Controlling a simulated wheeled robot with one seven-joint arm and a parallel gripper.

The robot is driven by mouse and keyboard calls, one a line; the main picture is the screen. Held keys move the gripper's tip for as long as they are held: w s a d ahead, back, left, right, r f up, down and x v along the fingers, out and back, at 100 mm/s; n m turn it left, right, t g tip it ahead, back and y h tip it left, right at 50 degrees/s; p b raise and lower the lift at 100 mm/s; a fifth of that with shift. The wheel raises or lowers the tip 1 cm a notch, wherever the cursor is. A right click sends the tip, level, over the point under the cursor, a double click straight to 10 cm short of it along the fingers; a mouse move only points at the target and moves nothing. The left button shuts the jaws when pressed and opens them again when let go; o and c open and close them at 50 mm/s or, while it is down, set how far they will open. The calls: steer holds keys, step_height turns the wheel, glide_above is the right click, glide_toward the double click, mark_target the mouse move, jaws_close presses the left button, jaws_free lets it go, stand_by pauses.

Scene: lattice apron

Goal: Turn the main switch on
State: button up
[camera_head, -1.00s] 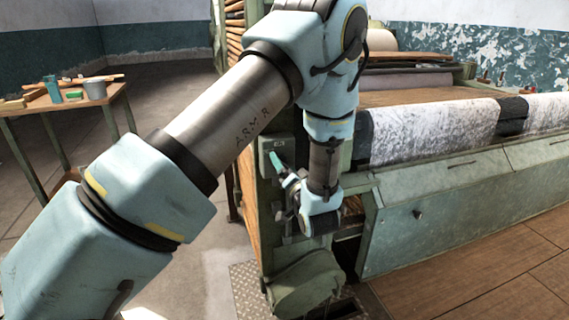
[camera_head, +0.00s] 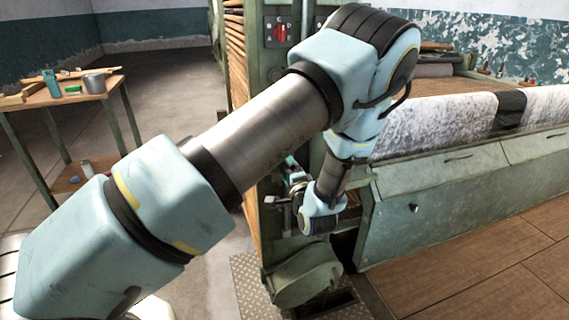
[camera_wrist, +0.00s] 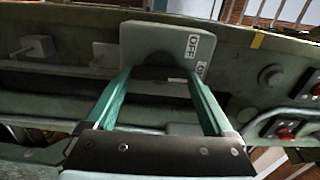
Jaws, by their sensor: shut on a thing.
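The main switch (camera_wrist: 165,36) is a grey-green block with a white OFF label, seen at the top middle of the wrist view. A second label just below it is partly hidden. My gripper (camera_wrist: 158,75) has its two teal fingers up against the lower part of the switch, one on each side, and is shut on it. The gripped part is in shadow. In the head view my gripper (camera_head: 291,163) is at the machine's green end post, and my arm hides most of the switch.
A panel with a red selector (camera_head: 281,32) sits higher on the post. Red buttons (camera_wrist: 285,133) and a curved rail (camera_wrist: 275,117) are at the right in the wrist view. A wooden table (camera_head: 65,97) stands at left; floor between is open.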

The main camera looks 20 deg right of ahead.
steer(key=shift+f+m, duration=0.1)
steer(key=shift+m, duration=0.2)
steer(key=o, duration=1.1)
steer(key=shift+s, duration=0.1)
steer(key=s, duration=0.3)
steer(key=s+a+b, duration=0.1)
steer(key=s, duration=0.3)
steer(key=s+b, duration=0.1)
steer(key=s, duration=0.2)
steer(key=shift+s+a, duration=0.15)
steer(key=shift+s, duration=0.2)
steer(key=w+a+n+g, duration=0.9)
steer(key=w+a+n, duration=0.1)
steer(key=w+a, duration=0.1)
steer(key=s+a+r+n+g, duration=0.2)
steer(key=s+a, duration=0.1)
steer(key=a, duration=0.5)
steer(key=s+a+r+n+g+y, duration=0.1)
steer(key=s+a+r+n+g, duration=0.1)
steer(key=a, duration=0.6)
steer(key=s+a+r+n+g+y, duration=0.1)
steer(key=s+a+r+n+g, duration=0.2)
steer(key=s+a, duration=0.3)
steer(key=shift+a+r+n, duration=0.25)
steer(key=shift+a+n, duration=0.1)
steer(key=shift+a, duration=0.4)
steer(key=shift+a+r+n, duration=0.25)
steer(key=shift+a+n, duration=0.1)
steer(key=shift+a, duration=0.35)
